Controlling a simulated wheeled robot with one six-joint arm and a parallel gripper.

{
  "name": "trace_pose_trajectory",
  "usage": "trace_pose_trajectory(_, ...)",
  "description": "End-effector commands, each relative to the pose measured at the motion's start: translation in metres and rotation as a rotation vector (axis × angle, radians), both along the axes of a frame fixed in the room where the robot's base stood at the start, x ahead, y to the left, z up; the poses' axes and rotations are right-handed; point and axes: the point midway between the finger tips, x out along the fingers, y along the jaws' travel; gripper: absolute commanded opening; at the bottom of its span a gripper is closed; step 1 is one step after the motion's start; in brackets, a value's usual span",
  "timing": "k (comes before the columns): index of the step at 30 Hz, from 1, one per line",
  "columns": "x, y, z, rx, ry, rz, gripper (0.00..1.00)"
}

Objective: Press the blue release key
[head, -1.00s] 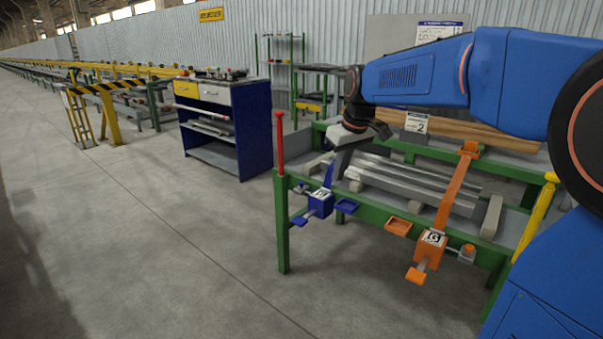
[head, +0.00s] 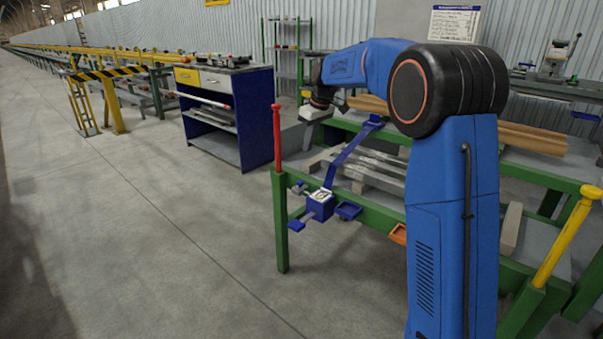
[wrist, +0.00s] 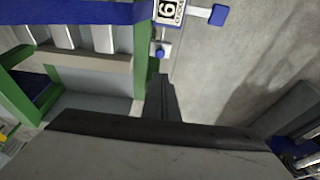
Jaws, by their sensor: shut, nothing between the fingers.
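A blue clamp box (head: 320,205) with a white label sits on the green front rail of the table, at its left end. A blue strap (head: 346,158) rises from it across the bars. A blue square paddle (wrist: 217,15) sticks out from the box on a grey stem. A small round blue button (wrist: 161,53) sits on a grey bracket beside the box. Which of these two is the release key, I cannot tell. My gripper (wrist: 160,84) is shut and empty. In the wrist view its fingertips show just below the button, apart from it in the picture.
Grey metal bars (head: 375,165) lie on the table. A small blue tray (head: 348,211) hangs by the box. A blue cabinet (head: 252,120) stands behind left. The floor in front is clear.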

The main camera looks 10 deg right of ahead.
Motion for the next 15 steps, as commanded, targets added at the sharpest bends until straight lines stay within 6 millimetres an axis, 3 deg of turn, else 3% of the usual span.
trace_pose_trajectory(15, 0.0039, 0.0011, -0.0059, 0.0, 0.001, 0.003, 0.0)
